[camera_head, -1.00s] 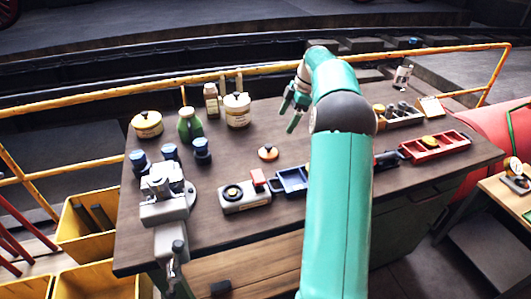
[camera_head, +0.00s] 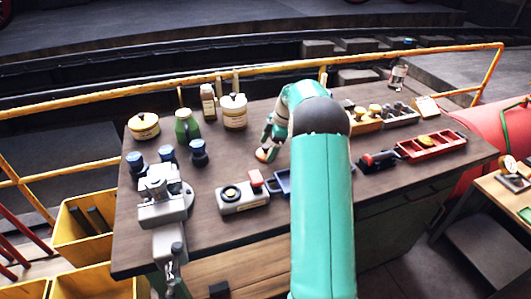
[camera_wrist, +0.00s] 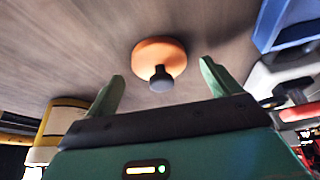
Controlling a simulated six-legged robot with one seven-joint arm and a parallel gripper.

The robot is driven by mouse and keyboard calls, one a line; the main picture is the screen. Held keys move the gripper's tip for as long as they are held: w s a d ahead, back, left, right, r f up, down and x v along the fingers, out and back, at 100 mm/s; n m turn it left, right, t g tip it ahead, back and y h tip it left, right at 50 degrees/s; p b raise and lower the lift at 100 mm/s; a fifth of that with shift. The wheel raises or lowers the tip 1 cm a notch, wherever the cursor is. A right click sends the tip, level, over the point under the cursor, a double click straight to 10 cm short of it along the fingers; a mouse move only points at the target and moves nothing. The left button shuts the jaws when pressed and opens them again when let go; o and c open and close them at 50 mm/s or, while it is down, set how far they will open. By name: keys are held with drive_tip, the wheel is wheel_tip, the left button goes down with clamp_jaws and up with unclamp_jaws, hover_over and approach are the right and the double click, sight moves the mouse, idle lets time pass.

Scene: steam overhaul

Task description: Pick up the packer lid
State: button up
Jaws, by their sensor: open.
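The packer lid, an orange disc (camera_wrist: 172,50) with a dark knob, lies on the wooden bench top. In the head view the lid (camera_head: 262,156) shows only in part, as my gripper covers some of it. My gripper (camera_head: 269,145) is low over the bench at the lid. In the wrist view my gripper (camera_wrist: 162,74) is open and empty, with one green finger on each side of the lid's knob. The lid sits just beyond the fingertips, roughly centred between them. I cannot tell whether the fingers touch it.
A blue tray (camera_head: 283,183) and a grey gauge box (camera_head: 243,203) are close in front of the lid. A cream jar (camera_head: 235,117) and a green bottle (camera_head: 187,131) stand behind it. A vise (camera_head: 164,205) is at left, a red tray (camera_head: 432,153) at right.

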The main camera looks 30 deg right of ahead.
drive_tip(key=shift+a+f, duration=0.15)
drive_tip(key=shift+f, duration=0.3)
drive_tip(key=c, duration=1)
drive_tip(key=shift+r, duration=0.1)
drive_tip(key=shift+r, duration=0.5)
wheel_tip(320, 180, up, 2)
drive_tip(key=shift+s+r, duration=0.1)
drive_tip(key=shift+r, duration=0.15)
drive_tip(key=s+d+r, duration=0.1)
drive_tip(key=s+r, duration=0.2)
drive_tip(key=s, duration=0.1)
drive_tip(key=s+d+r, duration=0.1)
drive_tip(key=s+r, duration=0.2)
drive_tip(key=s, duration=0.2)
drive_tip(key=s+d+r, duration=0.1)
drive_tip(key=s+r, duration=0.2)
drive_tip(key=s, duration=0.1)
drive_tip(key=shift+s+d+r, duration=0.15)
drive_tip(key=shift+d+r, duration=0.05)
drive_tip(key=shift+d, duration=0.15)
